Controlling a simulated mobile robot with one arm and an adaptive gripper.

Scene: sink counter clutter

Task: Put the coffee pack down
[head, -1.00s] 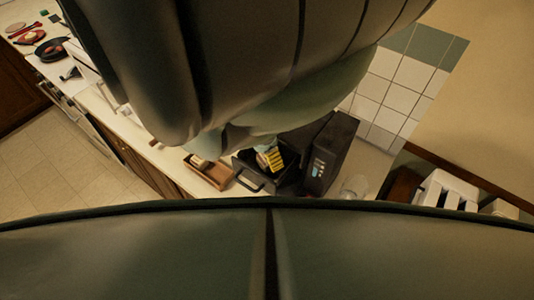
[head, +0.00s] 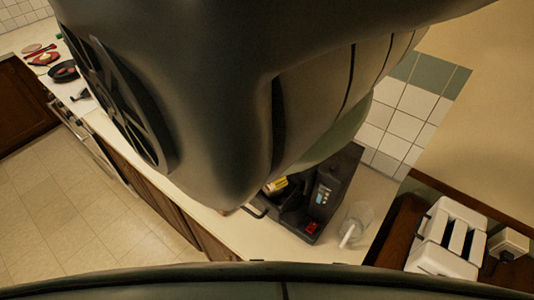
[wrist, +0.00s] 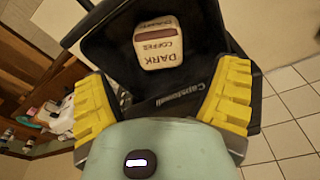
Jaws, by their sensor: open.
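The coffee pack (wrist: 160,45), cream with a brown band and the words DARK COFFEE, lies inside a black open container (wrist: 107,50) in the wrist view. My gripper (wrist: 162,100) is open, its yellow ribbed fingers spread wide to the left and right, with the pack beyond them and apart from them. In the head view a yellow finger (head: 277,185) of mine shows at the black container, whose handle sticks out to the left. My arm hides most of the container there, and I cannot see the pack in that view.
A black coffee machine (head: 328,195) stands close right of the container. A clear glass jug (head: 355,222) and a white toaster (head: 448,240) are further right. The counter (head: 255,235) in front is clear. Pans (head: 64,70) lie far left.

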